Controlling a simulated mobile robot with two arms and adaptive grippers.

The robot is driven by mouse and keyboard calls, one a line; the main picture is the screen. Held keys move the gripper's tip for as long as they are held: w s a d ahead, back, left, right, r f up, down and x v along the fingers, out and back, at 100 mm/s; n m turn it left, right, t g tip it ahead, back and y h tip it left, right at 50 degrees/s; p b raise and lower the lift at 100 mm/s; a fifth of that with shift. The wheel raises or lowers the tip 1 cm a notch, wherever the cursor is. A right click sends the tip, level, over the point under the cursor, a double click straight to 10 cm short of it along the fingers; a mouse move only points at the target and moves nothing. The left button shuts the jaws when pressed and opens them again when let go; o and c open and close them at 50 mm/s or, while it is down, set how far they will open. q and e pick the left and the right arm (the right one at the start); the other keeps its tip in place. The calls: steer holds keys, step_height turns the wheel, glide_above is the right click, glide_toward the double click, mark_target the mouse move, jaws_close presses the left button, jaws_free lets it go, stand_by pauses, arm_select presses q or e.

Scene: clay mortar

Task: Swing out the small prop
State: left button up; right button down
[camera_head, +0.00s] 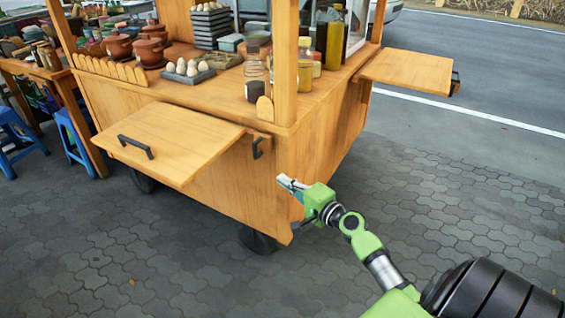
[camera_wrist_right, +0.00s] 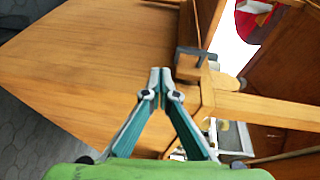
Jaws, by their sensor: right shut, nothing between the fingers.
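The small prop (camera_head: 262,145) seems to be the little wooden piece with a dark handle at the cart's front, by the right end of the fold-out shelf (camera_head: 170,140). I cannot tell how far it stands out. Its dark handle (camera_wrist_right: 197,57) also shows in the right wrist view, beyond and slightly right of my fingertips. My right gripper (camera_head: 285,181) is shut and empty, in front of the cart's near corner, below and right of the handle. In the wrist view its tips (camera_wrist_right: 161,76) meet. My left gripper is out of view.
The wooden cart (camera_head: 215,205) carries jars, clay pots (camera_head: 118,46), a tray of eggs (camera_head: 187,72) and bottles. A corner post (camera_head: 285,60) rises near the prop. Another shelf (camera_head: 408,70) juts out at the right. The paving on the right is clear.

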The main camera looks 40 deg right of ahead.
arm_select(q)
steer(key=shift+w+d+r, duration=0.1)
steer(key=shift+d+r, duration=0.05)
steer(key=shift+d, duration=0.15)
arm_select(e)
steer(key=w+r+t, duration=0.1)
steer(key=w+r, duration=0.3)
steer(key=w, duration=0.6)
steer(key=shift+m, duration=0.3)
